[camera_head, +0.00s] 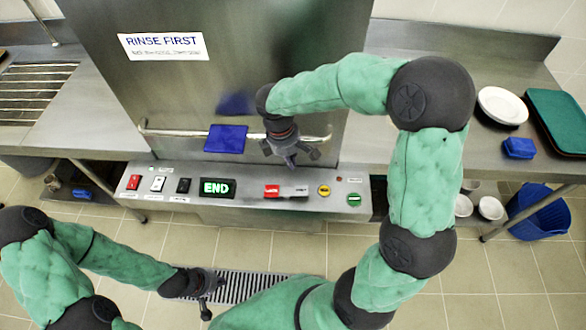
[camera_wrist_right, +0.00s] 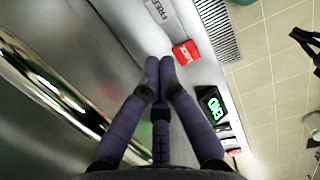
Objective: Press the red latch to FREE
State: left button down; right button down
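The red latch (camera_head: 272,190) sits on the front control panel, at the left end of a grey slot. In the right wrist view the red latch (camera_wrist_right: 186,53) lies just beyond and to the right of my right fingertips, and the word FREE is printed on the panel near the top. My right gripper (camera_head: 289,159) hangs above and behind the panel, near the handle bar. In its wrist view the right gripper (camera_wrist_right: 159,62) has its fingertips together with nothing between them, apart from the latch. My left gripper (camera_head: 206,302) is low at the left, over the floor; its fingers are unclear.
The panel also holds a red switch (camera_head: 133,182), a white switch (camera_head: 158,184), a black switch (camera_head: 183,185), a lit END display (camera_head: 216,188), a yellow button (camera_head: 324,190) and a green button (camera_head: 353,199). The handle bar (camera_head: 180,134) with a blue cloth (camera_head: 226,139) crosses the steel door.

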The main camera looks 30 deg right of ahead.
aim_at(301, 188)
jog(key=f+b, duration=0.1)
jog(key=f, duration=0.3)
jog(key=d+f+b, duration=0.1)
jog(key=f, duration=0.3)
jog(key=s+f+b, duration=0.1)
jog(key=f+b, duration=0.1)
jog(key=f, duration=0.2)
jog(key=shift+d+f, duration=0.3)
jog(key=shift+f, duration=0.05)
jog(key=shift+s+d, duration=0.1)
jog(key=shift+s+d+f+t+y+p, duration=0.15)
jog(key=shift+d+t+y+p, duration=0.15)
jog(key=shift+y+p, duration=0.25)
jog(key=shift+s+d+f, duration=0.2)
jog(key=shift+d+f, duration=0.05)
jog(key=shift+f, duration=0.3)
